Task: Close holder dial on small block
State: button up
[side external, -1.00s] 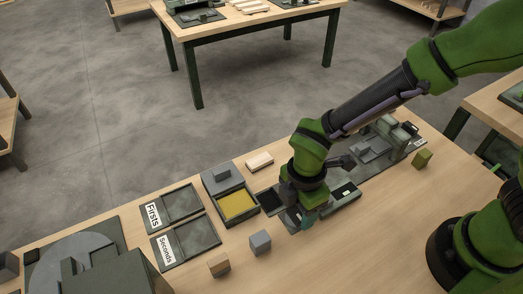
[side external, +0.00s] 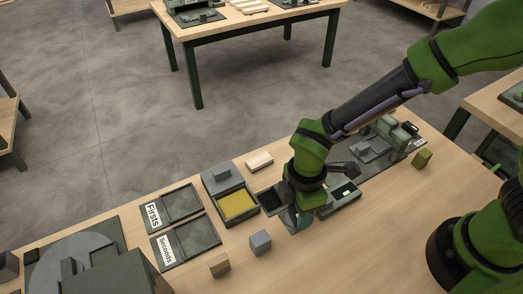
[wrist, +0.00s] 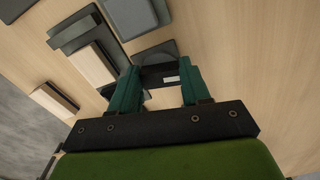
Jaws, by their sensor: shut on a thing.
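My gripper (side external: 301,224) is low over the near side of the bench in the side external view. Its green fingers stand apart in the wrist view (wrist: 158,90), shut on a dark grey rounded part that looks like the holder dial (wrist: 157,74). The holder (side external: 345,197) is a dark piece with a small white patch, partly hidden behind my gripper. I cannot tell which block is the small block or whether one sits in the holder; my gripper covers that area.
A grey block (side external: 260,242) and a wooden block (side external: 219,265) stand left of my gripper. A yellow-filled tray (side external: 238,205) and trays marked Firsts (side external: 181,203) and Seconds (side external: 197,239) lie farther left. An olive block (side external: 422,158) is at the right.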

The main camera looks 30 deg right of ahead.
aim_at(297, 215)
jog(key=m, duration=0.5)
jog(key=shift+s+a+r, duration=0.1)
jog(key=shift+a, duration=0.05)
jog(key=m, duration=0.5)
jog(key=shift+s, duration=0.1)
jog(key=m, duration=0.4)
jog(key=shift+a, duration=0.2)
jog(key=m, duration=0.5)
jog(key=o, duration=0.8)
notch_tip(297, 215, up, 17)
jog(key=shift+f, duration=0.1)
